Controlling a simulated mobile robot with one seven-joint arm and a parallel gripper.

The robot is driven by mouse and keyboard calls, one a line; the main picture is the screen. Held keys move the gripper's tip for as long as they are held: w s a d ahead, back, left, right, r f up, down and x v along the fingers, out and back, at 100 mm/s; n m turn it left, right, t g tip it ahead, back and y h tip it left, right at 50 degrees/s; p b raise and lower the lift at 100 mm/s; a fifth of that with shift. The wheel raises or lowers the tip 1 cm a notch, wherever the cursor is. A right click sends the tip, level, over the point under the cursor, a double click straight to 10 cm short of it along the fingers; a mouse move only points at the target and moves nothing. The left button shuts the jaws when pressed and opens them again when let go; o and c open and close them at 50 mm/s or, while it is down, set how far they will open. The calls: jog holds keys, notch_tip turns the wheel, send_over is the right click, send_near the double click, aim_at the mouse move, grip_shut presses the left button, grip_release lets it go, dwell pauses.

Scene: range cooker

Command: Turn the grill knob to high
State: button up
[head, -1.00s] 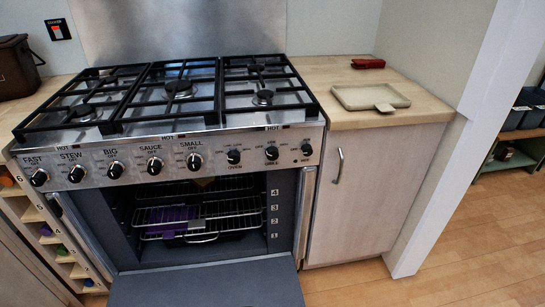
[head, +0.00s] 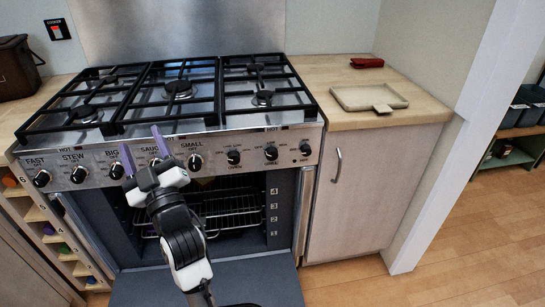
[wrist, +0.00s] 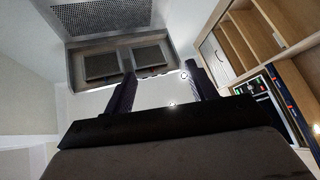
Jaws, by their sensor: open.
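The grill knob (head: 271,153) is a round black knob on the cooker's steel front panel, right of the oven knob (head: 233,157). Its label reads GRILL, and its exact pointer angle is too small to tell. My gripper (head: 143,149) is in front of the panel's left half, near the big and sauce knobs, well left of the grill knob. Its purple fingers are apart, point upward and hold nothing. They also show in the wrist view (wrist: 158,72), with only air between them. The grill knob does not show in the wrist view.
The oven door (head: 235,285) is open and folded down below the panel. A wire rack (head: 230,207) is inside the oven. Black pan grates (head: 180,95) top the cooker. A tray (head: 368,97) lies on the right counter. The space before the grill knob is clear.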

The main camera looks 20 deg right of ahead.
jog(key=w+d+f+m+g+h, duration=0.1)
jog(key=d+f+g+h, duration=0.15)
jog(key=d+f, duration=0.4)
jog(key=w+d+f+m+g+h, duration=0.1)
jog(key=d+f+h, duration=0.3)
jog(key=d, duration=0.6)
jog(key=m+g+h+p, duration=0.1)
jog(key=g+h, duration=0.2)
jog(key=h, duration=0.1)
send_near(272, 157)
jog(key=shift+y, duration=0.25)
jog(key=p+x, duration=0.3)
jog(key=x, duration=0.5)
jog(key=shift+w+d+r, duration=0.15)
jog(key=shift+w+d, duration=0.05)
jog(key=shift+w, duration=0.05)
jog(key=c, duration=1)
jog(key=shift+m, duration=0.3)
